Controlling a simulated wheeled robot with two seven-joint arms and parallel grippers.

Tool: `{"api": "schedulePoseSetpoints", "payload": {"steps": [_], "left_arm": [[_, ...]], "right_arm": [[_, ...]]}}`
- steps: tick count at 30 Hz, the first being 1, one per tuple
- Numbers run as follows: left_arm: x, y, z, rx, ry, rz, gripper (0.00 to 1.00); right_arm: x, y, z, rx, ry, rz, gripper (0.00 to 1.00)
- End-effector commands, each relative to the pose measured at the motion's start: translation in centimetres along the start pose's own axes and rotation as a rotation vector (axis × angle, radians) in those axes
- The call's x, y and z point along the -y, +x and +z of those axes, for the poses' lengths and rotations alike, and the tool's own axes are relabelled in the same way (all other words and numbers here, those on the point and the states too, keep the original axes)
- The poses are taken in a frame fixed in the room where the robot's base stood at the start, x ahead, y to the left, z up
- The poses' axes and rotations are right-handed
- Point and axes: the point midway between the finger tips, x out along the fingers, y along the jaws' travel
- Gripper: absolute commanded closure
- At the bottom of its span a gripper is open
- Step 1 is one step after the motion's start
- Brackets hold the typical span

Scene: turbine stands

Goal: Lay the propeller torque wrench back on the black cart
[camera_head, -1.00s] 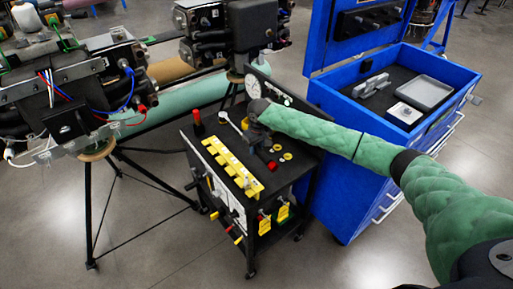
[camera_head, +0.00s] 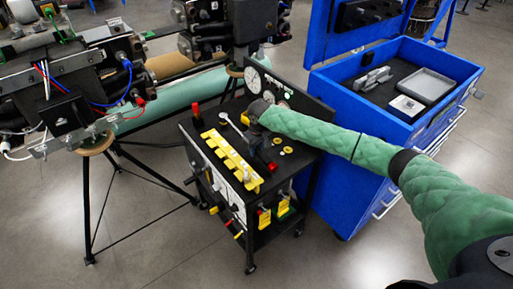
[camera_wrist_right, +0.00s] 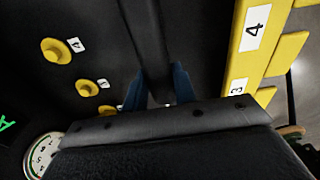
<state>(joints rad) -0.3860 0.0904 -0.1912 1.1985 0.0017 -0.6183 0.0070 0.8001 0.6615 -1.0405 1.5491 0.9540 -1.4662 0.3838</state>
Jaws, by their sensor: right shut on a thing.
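The black cart (camera_head: 237,254) stands in the middle of the head view, with gauges on its back panel and a yellow numbered rack (camera_head: 232,162) along its front. My right gripper (camera_head: 257,128) is over the cart top behind the rack, pointing down. In the right wrist view its blue fingertips (camera_wrist_right: 158,92) are shut on a long dark bar (camera_wrist_right: 148,40), which I take for the torque wrench. The bar runs between yellow knobs and the rack. I cannot tell whether it touches the cart top. My left gripper is out of view.
A blue tool cabinet (camera_head: 342,196) with an open top tray stands close on the right. Turbine stands (camera_head: 88,200) are at the left. Yellow knobs (camera_wrist_right: 88,88) and a red handle (camera_head: 196,113) stick up from the cart top. Open floor lies in front.

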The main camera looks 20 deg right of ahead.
Motion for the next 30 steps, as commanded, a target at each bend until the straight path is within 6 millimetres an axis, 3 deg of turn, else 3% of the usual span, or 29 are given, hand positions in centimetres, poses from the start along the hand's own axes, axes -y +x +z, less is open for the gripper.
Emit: {"api": "schedulePoseSetpoints", "payload": {"steps": [30], "left_arm": [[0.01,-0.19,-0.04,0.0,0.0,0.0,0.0]], "right_arm": [[0.04,0.84,0.0,-0.002,-0.001,0.0,1.0]]}}
